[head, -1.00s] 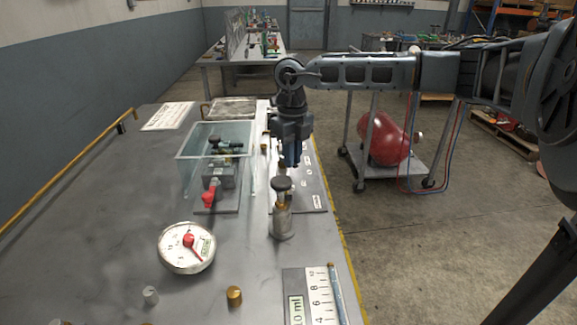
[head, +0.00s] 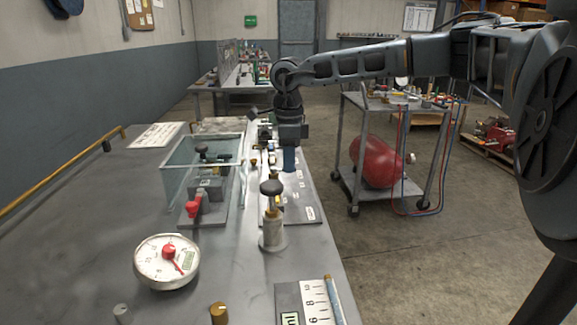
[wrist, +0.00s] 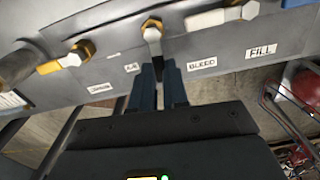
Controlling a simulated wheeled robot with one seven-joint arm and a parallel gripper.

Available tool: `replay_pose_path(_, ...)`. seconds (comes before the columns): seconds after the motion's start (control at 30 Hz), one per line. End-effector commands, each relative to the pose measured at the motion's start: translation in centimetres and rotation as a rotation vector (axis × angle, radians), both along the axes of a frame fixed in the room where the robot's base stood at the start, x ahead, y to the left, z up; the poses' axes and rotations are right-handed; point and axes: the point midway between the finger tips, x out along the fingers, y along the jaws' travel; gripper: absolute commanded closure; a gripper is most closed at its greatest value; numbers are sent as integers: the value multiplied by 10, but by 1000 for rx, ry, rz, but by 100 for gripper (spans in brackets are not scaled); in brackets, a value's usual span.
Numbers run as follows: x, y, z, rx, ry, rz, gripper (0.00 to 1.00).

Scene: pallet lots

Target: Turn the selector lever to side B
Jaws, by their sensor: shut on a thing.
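In the wrist view, a lever (wrist: 153,40) with a brass pivot and a dark lower end hangs from the edge of a grey panel. My gripper (wrist: 158,72) has its two blue fingers closed around the lever's dark end. A small white label, too small to read surely, is just left of the lever, and a BLEED label (wrist: 202,64) is to its right. In the head view my gripper (head: 289,160) points down over the panel (head: 300,205) at the bench's right side. The lever is hidden there.
Other brass-pivoted handles (wrist: 237,14) flank the lever, with a FILL label (wrist: 261,51) at right. On the bench are a black-knobbed valve (head: 272,215) near my gripper, a clear box (head: 180,190) and a round gauge (head: 166,260). A cart with a red tank (head: 377,162) stands right.

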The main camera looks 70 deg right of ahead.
Motion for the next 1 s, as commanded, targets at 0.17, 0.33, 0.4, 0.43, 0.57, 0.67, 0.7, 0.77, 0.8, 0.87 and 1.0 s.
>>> replay_pose_path(0.17, 1, -3, 0, -1, -1, 64, 100)
replay_pose_path(0.33, 2, -3, 0, 0, -1, 93, 100)
replay_pose_path(0.4, 2, -4, 0, 0, -1, 99, 100)
replay_pose_path(0.43, 2, -4, 0, 0, -1, 101, 100)
replay_pose_path(0.57, 2, -4, 1, -1, -1, 102, 100)
replay_pose_path(0.67, 2, -4, 1, -1, -1, 102, 100)
replay_pose_path(0.7, 2, -4, 1, -1, -1, 102, 100)
replay_pose_path(0.77, 2, -4, 1, -1, -1, 102, 100)
replay_pose_path(0.8, 2, -4, 1, -1, -1, 102, 83)
replay_pose_path(0.87, 2, -4, 1, -1, -1, 101, 77)
replay_pose_path(1.0, 2, -4, 0, -1, -1, 101, 64)
